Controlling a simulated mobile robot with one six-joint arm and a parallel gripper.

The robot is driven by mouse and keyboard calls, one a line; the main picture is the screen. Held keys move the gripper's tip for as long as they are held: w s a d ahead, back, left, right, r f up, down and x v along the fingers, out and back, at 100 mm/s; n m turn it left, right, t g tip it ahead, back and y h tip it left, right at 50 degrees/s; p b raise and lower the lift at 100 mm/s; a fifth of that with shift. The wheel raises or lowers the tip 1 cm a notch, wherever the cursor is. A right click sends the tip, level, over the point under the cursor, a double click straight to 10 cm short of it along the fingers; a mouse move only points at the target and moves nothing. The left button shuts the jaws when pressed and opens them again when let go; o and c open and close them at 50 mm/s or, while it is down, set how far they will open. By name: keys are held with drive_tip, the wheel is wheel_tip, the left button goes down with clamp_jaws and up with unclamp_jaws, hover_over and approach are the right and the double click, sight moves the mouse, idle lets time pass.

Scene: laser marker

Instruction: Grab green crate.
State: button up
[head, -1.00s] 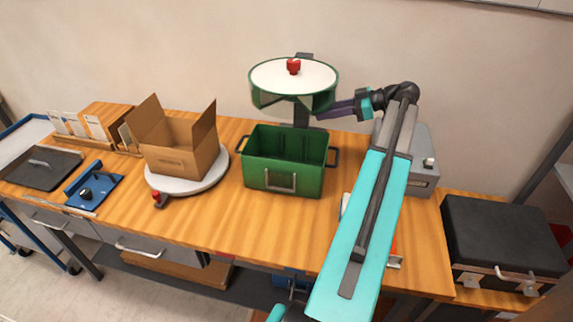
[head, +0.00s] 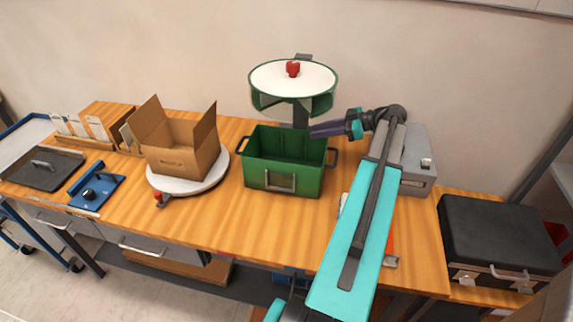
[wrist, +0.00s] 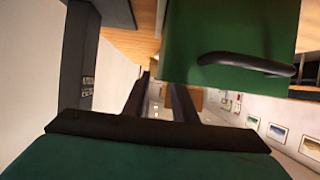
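The green crate (head: 284,180) stands upright on the wooden bench in the head view, open at the top, with black handles on its left and right sides and a pale frame on its front. In the wrist view the crate (wrist: 225,30) fills the top right, its black handle (wrist: 246,64) sticking out. My gripper (head: 314,130) is at the crate's back right, just above its rim and near the right handle. In the wrist view its two dark fingers (wrist: 161,88) are apart with nothing between them. Whether they touch the crate is unclear.
A round stand (head: 270,78) with a red knob rises behind the crate. An open cardboard box (head: 180,158) sits on a round turntable (head: 215,172) to the left. A grey machine (head: 418,165) and a black case (head: 495,235) are right. Bench in front of the crate is clear.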

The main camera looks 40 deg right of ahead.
drive_tip(key=shift+w, duration=0.1)
drive_tip(key=shift+w+a+f+p, duration=0.15)
drive_tip(key=shift+w+a+p, duration=0.2)
drive_tip(key=shift+w, duration=0.1)
drive_tip(key=shift+p+x, duration=0.9)
drive_tip(key=shift+x, duration=1.6)
clamp_jaws()
drive_tip(key=shift+d, duration=0.1)
